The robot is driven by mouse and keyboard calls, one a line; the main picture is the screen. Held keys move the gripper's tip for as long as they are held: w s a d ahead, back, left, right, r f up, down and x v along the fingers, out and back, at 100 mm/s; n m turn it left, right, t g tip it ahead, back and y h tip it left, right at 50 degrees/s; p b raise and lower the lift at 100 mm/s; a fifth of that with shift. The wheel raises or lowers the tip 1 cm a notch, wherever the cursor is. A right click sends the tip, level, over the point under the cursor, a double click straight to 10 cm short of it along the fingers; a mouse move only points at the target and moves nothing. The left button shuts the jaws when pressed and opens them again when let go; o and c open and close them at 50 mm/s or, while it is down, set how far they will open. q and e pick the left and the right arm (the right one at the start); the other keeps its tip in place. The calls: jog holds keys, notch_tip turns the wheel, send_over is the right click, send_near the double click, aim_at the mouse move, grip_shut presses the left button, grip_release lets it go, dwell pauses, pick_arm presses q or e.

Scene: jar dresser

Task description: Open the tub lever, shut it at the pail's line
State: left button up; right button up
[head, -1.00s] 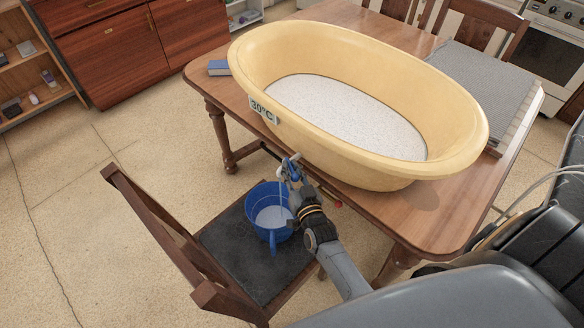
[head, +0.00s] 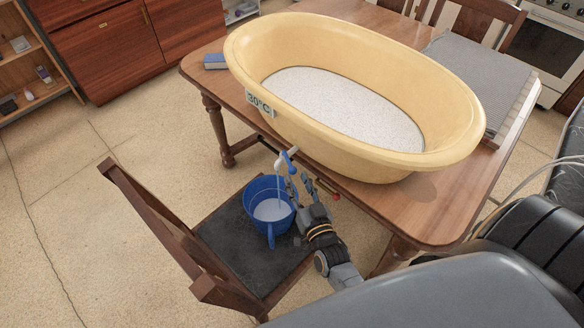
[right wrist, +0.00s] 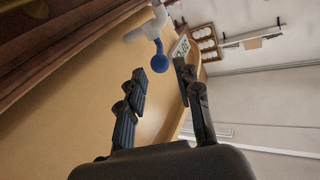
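The yellow tub (head: 250,85) stands on the table, with whitish contents inside. Its tap has a blue lever (head: 283,163), which also shows in the right wrist view with a blue ball end (right wrist: 160,63). A thin pale stream seems to run from the tap into the blue pail (head: 271,234), which holds whitish liquid; its line cannot be made out. My right gripper (head: 303,185) is just right of the lever. In the right wrist view my right gripper (right wrist: 161,82) has its fingers apart with nothing between them; the ball is beyond the tips. My left gripper is not in view.
The pail stands on the dark seat of a wooden chair (head: 205,258), whose backrest is on the left. The wooden table (head: 440,215) has a blue book (head: 215,62) and a grey ribbed board (head: 480,75).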

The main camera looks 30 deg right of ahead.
jog(key=shift+s+a, duration=0.15)
jog(key=shift+s, duration=0.95)
jog(key=shift+s+a, duration=0.15)
jog(key=shift+s, duration=0.9)
dwell(5.8)
